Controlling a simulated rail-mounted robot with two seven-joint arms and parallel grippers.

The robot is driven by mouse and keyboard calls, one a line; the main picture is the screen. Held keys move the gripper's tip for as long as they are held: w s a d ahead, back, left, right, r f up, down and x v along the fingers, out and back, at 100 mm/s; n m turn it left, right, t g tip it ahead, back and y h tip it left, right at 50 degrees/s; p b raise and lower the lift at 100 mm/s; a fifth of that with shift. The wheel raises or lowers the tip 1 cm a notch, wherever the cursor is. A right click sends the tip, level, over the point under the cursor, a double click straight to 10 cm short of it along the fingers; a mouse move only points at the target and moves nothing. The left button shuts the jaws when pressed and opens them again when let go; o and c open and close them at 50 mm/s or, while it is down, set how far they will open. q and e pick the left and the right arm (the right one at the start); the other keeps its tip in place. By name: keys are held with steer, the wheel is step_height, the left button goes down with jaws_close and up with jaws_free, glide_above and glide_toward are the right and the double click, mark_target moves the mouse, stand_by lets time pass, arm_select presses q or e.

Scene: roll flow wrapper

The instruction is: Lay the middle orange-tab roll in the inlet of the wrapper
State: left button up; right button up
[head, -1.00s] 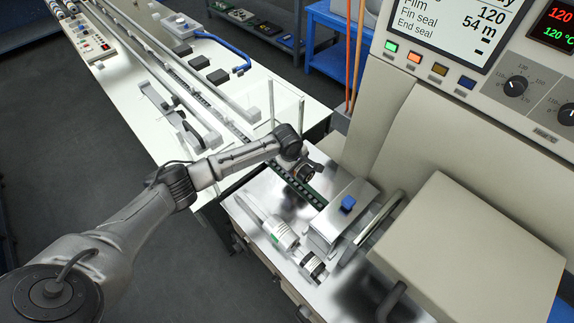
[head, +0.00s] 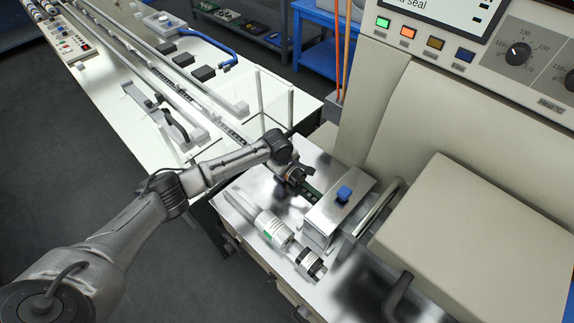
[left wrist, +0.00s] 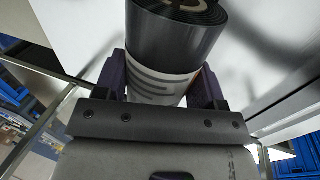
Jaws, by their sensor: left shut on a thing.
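My left gripper (head: 298,176) is over the metal deck at the wrapper's near end, just up-line of a metal box with a blue knob (head: 344,192). In the left wrist view my left gripper (left wrist: 160,85) is shut on a dark roll with a white printed band (left wrist: 160,78); its wound end faces up in that picture. In the head view the held roll is mostly hidden by the gripper. My right gripper is out of view.
A pale cylinder with a green mark (head: 274,228) and a black-and-white ringed part (head: 309,264) lie along the deck's front. Clear guard panels (head: 275,95) stand up-line. The cream wrapper housing (head: 455,225) fills the right. Several rolls (head: 42,8) sit at the far upper left.

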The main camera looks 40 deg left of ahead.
arm_select(q)
steer(key=shift+f, duration=0.5)
steer(key=o, duration=1.2)
steer(key=p+v, duration=0.3)
steer(key=v, duration=1)
steer(key=shift+r, duration=0.35)
